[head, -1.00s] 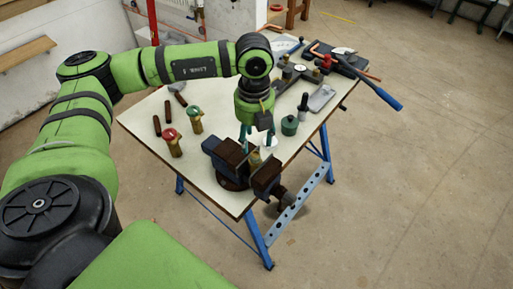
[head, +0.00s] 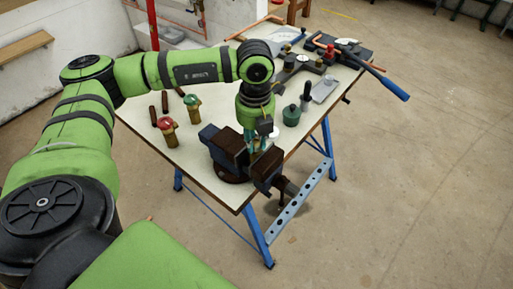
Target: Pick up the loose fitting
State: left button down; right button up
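My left gripper (head: 257,145) points down at the bench vise (head: 232,150), with its teal fingertips at or just above the gap between the jaws. The fingertips are small and partly hidden, so I cannot tell whether they hold anything. No fitting shows clearly between them. Two brass fittings stand on the table to the left, one with a red top (head: 168,132) and one with a green top (head: 192,109). I cannot tell which thing is the loose fitting. My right gripper is not in view.
The vise sits at the near edge of the pale workbench (head: 195,160), which has blue legs. A green canister (head: 291,115), a grey tray (head: 324,90) and a blue-handled bender (head: 391,88) lie to the right and back. Dark rods (head: 153,115) lie at left.

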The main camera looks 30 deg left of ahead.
pick_arm(q)
jog(key=shift+r, duration=0.2)
jog(key=shift+r+p, duration=0.65)
jog(key=shift+r, duration=0.65)
jog(key=shift+r, duration=0.15)
jog(key=shift+r+p, duration=1.2)
jog(key=shift+r, duration=0.9)
